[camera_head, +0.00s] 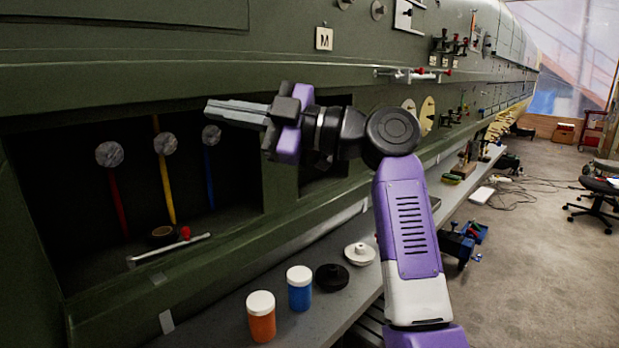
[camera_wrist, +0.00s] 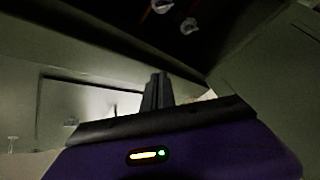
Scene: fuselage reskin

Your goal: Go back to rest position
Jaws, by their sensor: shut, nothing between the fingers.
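My gripper (camera_head: 236,112) is at the end of my raised purple and black arm, in front of the open bay of the green fuselage. Its fingers point left, just in front of the bay's upper edge. The fingers are together with nothing between them. In the wrist view the closed fingers (camera_wrist: 157,92) stand up from the dark gripper body, near pale and dark green panel surfaces. Part of the bay behind the arm is hidden.
The bay (camera_head: 60,190) holds red, yellow and blue rods with round grey ends. On the shelf (camera_head: 200,325) below stand an orange jar (camera_head: 261,318), a blue jar (camera_head: 299,289), a black disc (camera_head: 332,277) and a white disc (camera_head: 359,253). Open floor (camera_head: 540,270) lies to the right.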

